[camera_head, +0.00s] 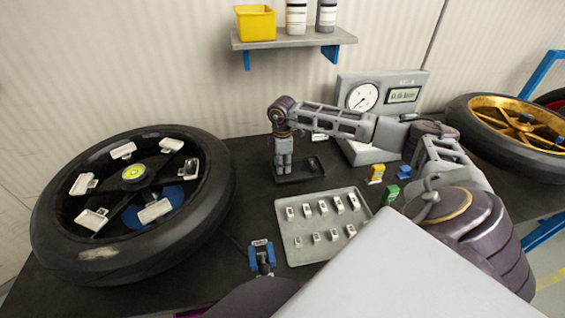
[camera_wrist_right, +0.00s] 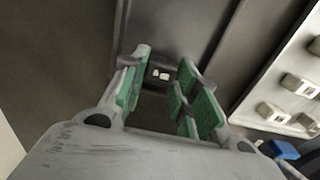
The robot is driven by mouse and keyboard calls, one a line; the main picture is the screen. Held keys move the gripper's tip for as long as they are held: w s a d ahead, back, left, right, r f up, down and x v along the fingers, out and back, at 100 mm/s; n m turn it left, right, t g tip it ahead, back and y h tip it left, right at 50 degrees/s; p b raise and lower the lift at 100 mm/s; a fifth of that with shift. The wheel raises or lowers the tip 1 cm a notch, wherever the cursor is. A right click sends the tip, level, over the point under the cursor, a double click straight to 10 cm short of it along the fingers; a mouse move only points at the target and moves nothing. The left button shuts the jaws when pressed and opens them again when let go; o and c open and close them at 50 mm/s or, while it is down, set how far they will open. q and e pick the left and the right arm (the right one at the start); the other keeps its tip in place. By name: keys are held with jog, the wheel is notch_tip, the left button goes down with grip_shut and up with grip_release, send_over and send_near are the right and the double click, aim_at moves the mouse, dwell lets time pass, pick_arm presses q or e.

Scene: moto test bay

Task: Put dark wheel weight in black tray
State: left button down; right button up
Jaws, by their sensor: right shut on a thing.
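The black tray (camera_head: 314,176) is a small shallow tray on the dark bench, left of the dial gauge box. My right gripper (camera_head: 284,172) points down over its left part. In the right wrist view my right gripper (camera_wrist_right: 165,95) is shut with its green pads on the dark wheel weight (camera_wrist_right: 160,74), which has small pale marks. The black tray's dark surface (camera_wrist_right: 190,30) shows beyond the fingertips. In the head view the weight is hidden by the fingers. I cannot tell whether it touches the tray floor. My left gripper is not in view.
A grey tray (camera_head: 325,260) with several pale weights lies in front of the black tray. A large tyred wheel (camera_head: 65,245) is at left. A gauge box (camera_head: 400,83) stands behind; yellow (camera_head: 376,172) and green blocks (camera_head: 391,193) sit near it. A blue-and-dark object (camera_head: 262,254) lies in front.

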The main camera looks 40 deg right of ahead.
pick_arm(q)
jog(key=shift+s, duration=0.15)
pick_arm(e)
jog(key=o, duration=0.9)
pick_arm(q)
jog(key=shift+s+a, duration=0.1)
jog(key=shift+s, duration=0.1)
pick_arm(e)
jog(key=shift+o, duration=0.2)
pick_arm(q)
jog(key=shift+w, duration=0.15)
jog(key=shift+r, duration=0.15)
pick_arm(e)
jog(key=shift+r, duration=0.25)
pick_arm(q)
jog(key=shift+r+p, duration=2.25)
jog(key=shift+p, duration=0.2)
pick_arm(e)
jog(key=shift+r, duration=3.3)
